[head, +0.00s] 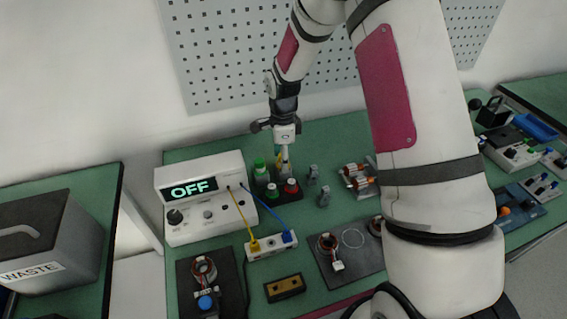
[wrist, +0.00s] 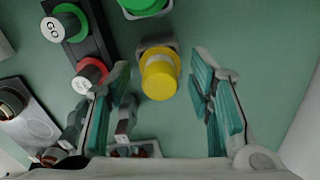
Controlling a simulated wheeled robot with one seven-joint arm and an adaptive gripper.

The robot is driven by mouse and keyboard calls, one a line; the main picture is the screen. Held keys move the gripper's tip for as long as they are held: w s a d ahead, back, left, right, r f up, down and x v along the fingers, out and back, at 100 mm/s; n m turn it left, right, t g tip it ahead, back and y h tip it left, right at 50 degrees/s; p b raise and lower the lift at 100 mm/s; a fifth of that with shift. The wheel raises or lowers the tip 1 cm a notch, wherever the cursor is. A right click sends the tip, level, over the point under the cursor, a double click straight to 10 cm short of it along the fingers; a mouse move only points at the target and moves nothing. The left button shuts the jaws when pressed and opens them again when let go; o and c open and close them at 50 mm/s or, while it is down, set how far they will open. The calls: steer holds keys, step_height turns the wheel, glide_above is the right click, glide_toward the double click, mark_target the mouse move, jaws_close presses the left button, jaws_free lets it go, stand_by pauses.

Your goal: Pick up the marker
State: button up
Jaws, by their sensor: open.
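An upright piece with a round yellow top (wrist: 160,75) stands in a small grey base in the wrist view; I cannot tell for sure that it is the marker. A similar green-topped piece (wrist: 143,6) is partly cut off at the top edge; in the head view it (head: 260,167) stands just left of my gripper (head: 284,160). My gripper points down over the table. In the wrist view its two teal-padded fingers (wrist: 161,100) are spread apart and empty, with the yellow top between and slightly beyond them, apparently untouched. In the head view my gripper mostly hides the yellow piece.
A black button box (wrist: 98,30) with green and red buttons stands close beside the left finger. A white meter reading OFF (head: 200,212) stands left, with yellow and blue leads to a terminal block (head: 270,247). Small grey posts (head: 324,196) stand right. The green table is bare right of the fingers.

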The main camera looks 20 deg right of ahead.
steer(key=shift+f, duration=0.1)
steer(key=shift+c, duration=0.3)
jaws_close()
